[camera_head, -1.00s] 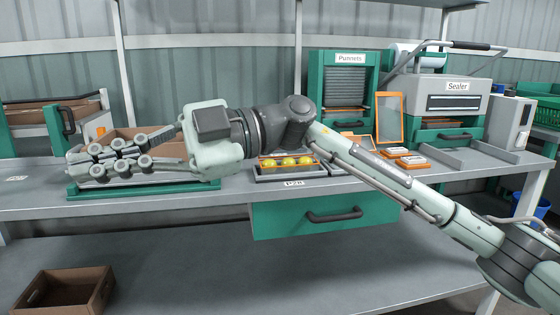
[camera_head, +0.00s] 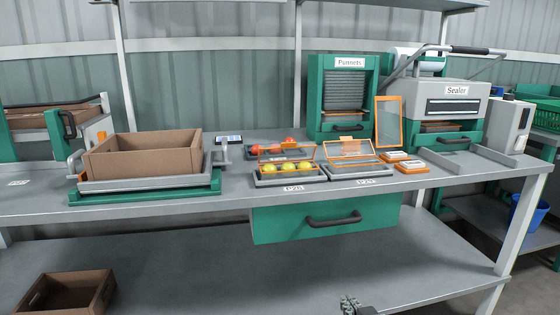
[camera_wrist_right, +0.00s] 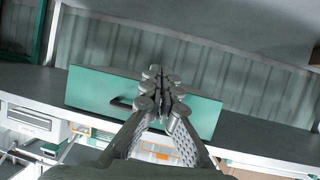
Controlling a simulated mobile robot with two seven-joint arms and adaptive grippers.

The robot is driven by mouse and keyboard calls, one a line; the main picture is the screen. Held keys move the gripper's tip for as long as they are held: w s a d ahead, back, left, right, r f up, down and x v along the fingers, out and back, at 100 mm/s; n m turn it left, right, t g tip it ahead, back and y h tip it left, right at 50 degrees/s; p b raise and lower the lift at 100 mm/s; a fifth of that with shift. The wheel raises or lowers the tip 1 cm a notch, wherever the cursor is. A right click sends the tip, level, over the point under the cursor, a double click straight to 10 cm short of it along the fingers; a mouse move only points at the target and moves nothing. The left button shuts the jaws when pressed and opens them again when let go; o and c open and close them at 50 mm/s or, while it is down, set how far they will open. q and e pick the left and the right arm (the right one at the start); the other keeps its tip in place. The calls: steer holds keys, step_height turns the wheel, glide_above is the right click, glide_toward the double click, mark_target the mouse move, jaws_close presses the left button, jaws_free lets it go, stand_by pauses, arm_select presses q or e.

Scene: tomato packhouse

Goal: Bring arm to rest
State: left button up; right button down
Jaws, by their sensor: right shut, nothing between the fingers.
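My right gripper (camera_head: 350,303) shows only as a small part at the bottom edge of the head view, low in front of the bench, right of centre. The rest of my right arm is out of that view. In the right wrist view the gripper (camera_wrist_right: 163,82) has its fingers together, with nothing between them. Behind it there, the green drawer front (camera_wrist_right: 205,112) appears upside down. My left gripper is in neither view.
The bench (camera_head: 230,199) carries a brown carton (camera_head: 140,164) on a scale, punnet trays with red and yellow tomatoes (camera_head: 285,168), a Punnets dispenser (camera_head: 327,125) and a Sealer (camera_head: 457,124). The green drawer (camera_head: 285,224) is below. An empty crate (camera_head: 70,290) sits lower left.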

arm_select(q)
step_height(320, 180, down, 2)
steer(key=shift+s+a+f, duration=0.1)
arm_select(e)
steer(key=s+d+f+g, duration=0.3)
steer(key=s+f, duration=0.3)
steer(key=s, duration=0.3)
steer(key=s+d+f+g+h, duration=0.1)
steer(key=s+d+f+g, duration=0.3)
steer(key=s+f, duration=0.3)
steer(key=s+d+f+g+h, duration=0.1)
steer(key=s+d+f+g, duration=0.2)
steer(key=s+f, duration=0.4)
steer(key=s+d, duration=0.1)
steer(key=s, duration=0.4)
steer(key=shift+d, duration=0.25)
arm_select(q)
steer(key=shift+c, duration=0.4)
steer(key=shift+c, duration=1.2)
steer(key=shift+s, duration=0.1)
